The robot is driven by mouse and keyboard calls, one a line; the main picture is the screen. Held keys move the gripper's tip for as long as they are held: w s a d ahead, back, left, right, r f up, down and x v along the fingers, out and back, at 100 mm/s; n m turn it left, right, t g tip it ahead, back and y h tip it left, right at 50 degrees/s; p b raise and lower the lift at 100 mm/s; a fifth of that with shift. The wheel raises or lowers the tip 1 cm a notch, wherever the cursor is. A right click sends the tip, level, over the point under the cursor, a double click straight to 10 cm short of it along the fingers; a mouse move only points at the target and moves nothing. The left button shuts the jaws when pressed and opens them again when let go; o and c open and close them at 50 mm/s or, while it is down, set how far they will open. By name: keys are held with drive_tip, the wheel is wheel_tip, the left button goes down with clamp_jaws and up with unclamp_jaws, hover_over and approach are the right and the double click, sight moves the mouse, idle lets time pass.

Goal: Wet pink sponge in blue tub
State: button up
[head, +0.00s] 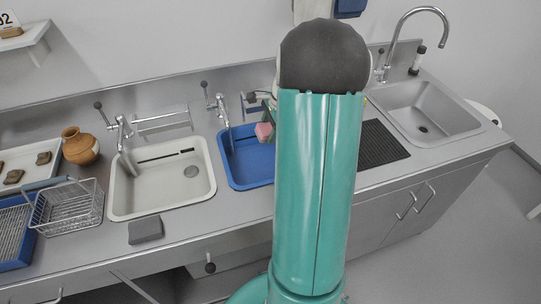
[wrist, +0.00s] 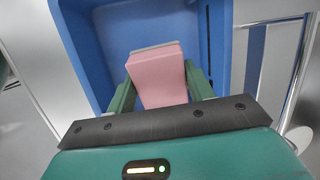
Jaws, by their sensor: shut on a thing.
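The pink sponge (wrist: 157,78) is held between the two green fingers of my gripper (wrist: 158,85) in the wrist view. It has a pale grey layer along its far edge. The blue tub (wrist: 82,55) lies beyond it, and the sponge appears over the tub's opening. In the head view the sponge (head: 264,131) shows at the upper right part of the blue tub (head: 240,174), just left of my arm, which hides the tub's right side. I cannot tell whether the sponge touches water or how wet it is.
A white-grey basin (head: 128,205) stands left of the tub, with a grey block (head: 146,230) in front. A wire basket (head: 67,210), a brown jar (head: 80,147) and a tray of sherds (head: 20,160) are further left. Taps line the back. A steel sink (head: 420,112) is right.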

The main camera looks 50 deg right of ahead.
sight(265, 128)
drive_tip(key=shift+r, duration=0.1)
idle(0.3)
drive_tip(key=shift+r, duration=1.9)
